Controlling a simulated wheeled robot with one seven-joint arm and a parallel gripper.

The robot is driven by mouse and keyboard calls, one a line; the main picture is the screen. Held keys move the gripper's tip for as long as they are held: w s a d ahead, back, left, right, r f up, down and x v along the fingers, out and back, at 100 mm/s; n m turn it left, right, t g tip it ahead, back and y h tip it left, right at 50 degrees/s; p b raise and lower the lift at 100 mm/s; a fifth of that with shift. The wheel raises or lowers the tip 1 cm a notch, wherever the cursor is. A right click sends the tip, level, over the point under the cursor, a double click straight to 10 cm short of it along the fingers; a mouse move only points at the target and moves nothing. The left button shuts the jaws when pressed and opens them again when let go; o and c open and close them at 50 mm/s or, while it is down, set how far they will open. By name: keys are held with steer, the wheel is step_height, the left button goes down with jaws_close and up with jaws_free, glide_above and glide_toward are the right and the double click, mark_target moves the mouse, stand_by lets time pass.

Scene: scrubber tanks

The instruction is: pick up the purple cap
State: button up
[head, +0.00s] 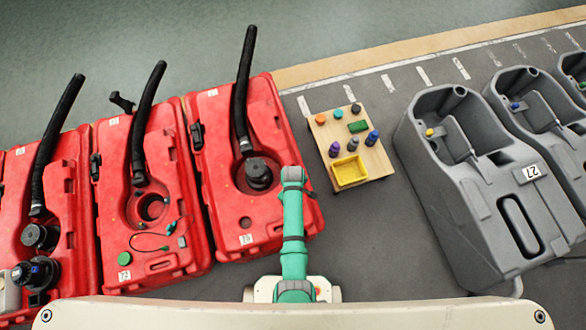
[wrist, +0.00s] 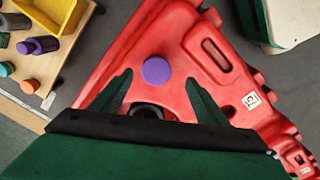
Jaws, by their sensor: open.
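The purple cap (wrist: 157,70) is a round disc on the red tank (wrist: 175,30) in the wrist view. It lies between and below my gripper's fingers, with clear space to either side. My gripper (wrist: 160,79) is open and empty, its two dark green fingers pointing at the tank top. How high it is above the cap cannot be told. In the head view my green arm reaches over the right edge of the nearest red tank (head: 235,215), and the cap and fingers are hidden there.
A dark round opening (wrist: 148,110) with a black rim lies just beside the cap. A wooden stand (head: 375,158) with a yellow tray (head: 350,171) and several small bottles and caps stands right of the tank. Grey tanks (head: 470,190) stand further right, with floor between.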

steer(key=shift+w+f, duration=0.2)
steer(key=shift+f, duration=1.15)
steer(key=shift+w+f, duration=0.2)
steer(key=shift+f, duration=1.15)
steer(key=shift+d, duration=0.1)
steer(key=c, duration=1.1)
